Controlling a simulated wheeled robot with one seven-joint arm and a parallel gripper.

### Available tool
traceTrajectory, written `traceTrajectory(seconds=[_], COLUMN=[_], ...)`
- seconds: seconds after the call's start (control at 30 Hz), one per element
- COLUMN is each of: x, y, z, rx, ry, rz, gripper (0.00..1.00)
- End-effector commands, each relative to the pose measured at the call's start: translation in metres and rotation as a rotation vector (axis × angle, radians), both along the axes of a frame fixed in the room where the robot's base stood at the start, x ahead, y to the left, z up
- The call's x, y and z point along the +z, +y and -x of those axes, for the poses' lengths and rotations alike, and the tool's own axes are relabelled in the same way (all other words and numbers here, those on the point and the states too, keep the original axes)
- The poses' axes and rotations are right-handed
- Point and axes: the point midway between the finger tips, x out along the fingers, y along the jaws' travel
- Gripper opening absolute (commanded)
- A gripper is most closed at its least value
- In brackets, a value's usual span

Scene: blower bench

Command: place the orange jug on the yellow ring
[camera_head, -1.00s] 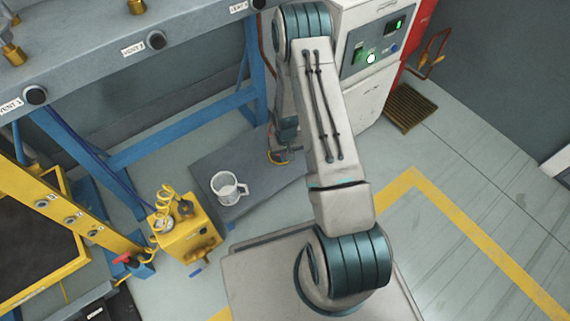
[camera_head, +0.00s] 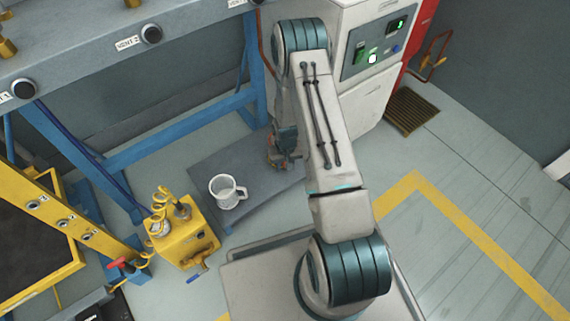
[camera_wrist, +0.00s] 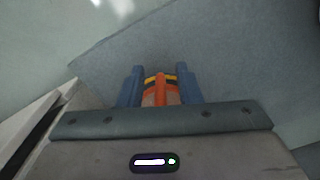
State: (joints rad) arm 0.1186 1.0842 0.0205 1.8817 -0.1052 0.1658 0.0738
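In the wrist view, the two blue fingers of my gripper (camera_wrist: 160,88) point away from me over a grey-blue surface. The orange jug (camera_wrist: 160,94) is between them, mostly cut off by the palm, with little or no gap at its sides. A yellow arc (camera_wrist: 160,78), seemingly part of the yellow ring, shows just past its orange edge. I cannot tell whether the jug rests on the ring or is above it, or whether the fingers press on it. In the head view, my gripper (camera_head: 286,146) is low over the dark mat, partly hidden by my arm, with a bit of orange beside it.
A white mug (camera_head: 227,192) stands on the grey mat (camera_head: 250,176), left of my gripper. A yellow box with coiled hose (camera_head: 185,240) is farther left. Blue bench legs (camera_head: 180,130) stand behind, and a white control cabinet (camera_head: 362,95) is close behind my arm.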

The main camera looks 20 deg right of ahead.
Motion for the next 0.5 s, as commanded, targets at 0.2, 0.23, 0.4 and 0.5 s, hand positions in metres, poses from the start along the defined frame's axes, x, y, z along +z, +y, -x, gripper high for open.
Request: traceTrajectory(seconds=[0.2, 0.23, 0.4, 0.5], x=[0.001, 0.002, 0.029, 0.052], y=[0.000, 0.000, 0.000, 0.000], z=[0.000, 0.000, 0.000, 0.000], rx=[0.000, 0.000, 0.000, 0.000], ry=[0.000, -0.001, -0.003, -0.003], rz=[0.000, 0.000, 0.000, 0.000], gripper=[0.32, 0.32, 0.32, 0.32])
